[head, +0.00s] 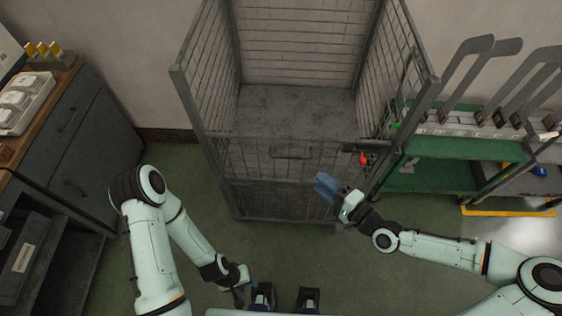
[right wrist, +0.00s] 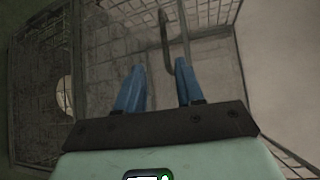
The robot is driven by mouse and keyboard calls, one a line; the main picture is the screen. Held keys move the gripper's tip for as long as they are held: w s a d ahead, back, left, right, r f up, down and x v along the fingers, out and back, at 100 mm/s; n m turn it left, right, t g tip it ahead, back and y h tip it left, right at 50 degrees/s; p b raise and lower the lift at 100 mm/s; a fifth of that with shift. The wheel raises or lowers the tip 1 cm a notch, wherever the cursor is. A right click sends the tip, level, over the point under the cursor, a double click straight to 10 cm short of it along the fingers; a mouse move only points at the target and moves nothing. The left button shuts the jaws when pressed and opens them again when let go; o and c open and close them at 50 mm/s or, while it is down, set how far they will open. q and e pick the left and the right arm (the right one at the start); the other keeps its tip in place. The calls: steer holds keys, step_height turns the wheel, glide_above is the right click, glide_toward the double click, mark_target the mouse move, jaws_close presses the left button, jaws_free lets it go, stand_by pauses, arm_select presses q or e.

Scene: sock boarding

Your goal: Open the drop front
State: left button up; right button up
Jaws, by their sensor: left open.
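The wire cage trolley (head: 208,130) stands straight ahead, its grey floor visible inside. Its mesh drop front (head: 265,168) stands upright across the near side, with a loop handle (head: 292,151) near its top edge. A red latch knob (head: 363,158) is at the front's right end. My right gripper (head: 327,188) has blue fingers and is in front of the panel, below and right of the handle. In the right wrist view its fingers (right wrist: 158,92) are apart, and a loop bar (right wrist: 165,45) shows partly behind the right finger; contact cannot be told. My left gripper (head: 243,288) is low, away from the cage, and open.
A green shelf trolley (head: 440,148) with grey sock boards (head: 475,65) stands right of the cage. A dark cabinet with a wooden top (head: 65,90) is at the left. Green floor (head: 170,170) is clear between cabinet and cage. A yellow floor line (head: 510,212) is at the right.

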mark_target(292, 158)
steer(key=x, duration=0.9)
steer(key=r+x, duration=0.1)
steer(key=x, duration=0.3)
steer(key=shift+w+f, duration=0.1)
steer(key=shift+w, duration=0.25)
steer(key=shift+c, duration=0.3)
jaws_close()
